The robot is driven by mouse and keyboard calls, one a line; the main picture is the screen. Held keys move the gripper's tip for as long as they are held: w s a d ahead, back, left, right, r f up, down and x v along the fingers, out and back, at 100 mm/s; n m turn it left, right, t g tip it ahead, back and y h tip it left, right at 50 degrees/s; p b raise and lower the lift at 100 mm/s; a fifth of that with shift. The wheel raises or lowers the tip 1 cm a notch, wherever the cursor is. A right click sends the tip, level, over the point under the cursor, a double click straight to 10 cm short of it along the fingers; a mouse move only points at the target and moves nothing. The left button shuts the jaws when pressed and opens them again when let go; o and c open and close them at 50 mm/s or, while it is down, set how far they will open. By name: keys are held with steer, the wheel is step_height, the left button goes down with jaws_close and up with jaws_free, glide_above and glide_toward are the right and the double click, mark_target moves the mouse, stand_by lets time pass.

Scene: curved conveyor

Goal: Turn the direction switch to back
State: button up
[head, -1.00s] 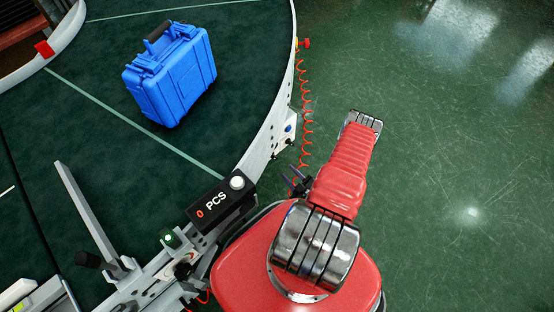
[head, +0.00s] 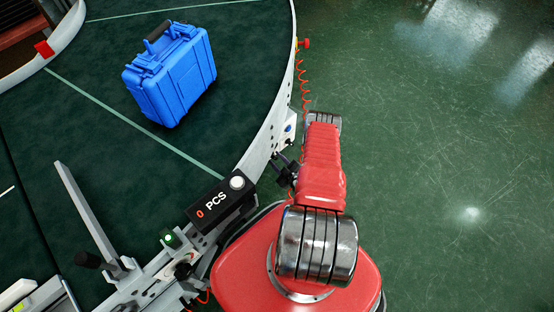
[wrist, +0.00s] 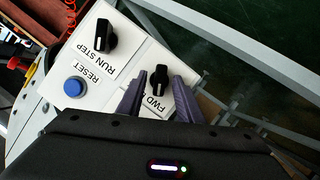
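The direction switch (wrist: 158,82) is a black knob on a white panel (wrist: 125,70) in the wrist view. Its label reads "FWD"; the rest is hidden by my gripper. My gripper (wrist: 159,77) is open. Its two dark fingers appear on either side of the knob, with gaps visible; I cannot tell how deep they reach around it. In the head view my gripper (head: 284,165) is beside the conveyor's outer side, just below the control panel (head: 289,130). The switch cannot be made out there.
A black RUN/STEP knob (wrist: 103,37) and a blue RESET button (wrist: 74,86) share the panel. A blue case (head: 170,75) stands on the green curved belt (head: 90,120). A PCS counter box (head: 222,202) is near my arm. Open floor (head: 450,150) lies right.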

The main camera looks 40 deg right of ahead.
steer(key=shift+w, duration=0.2)
jaws_close()
stand_by(0.3)
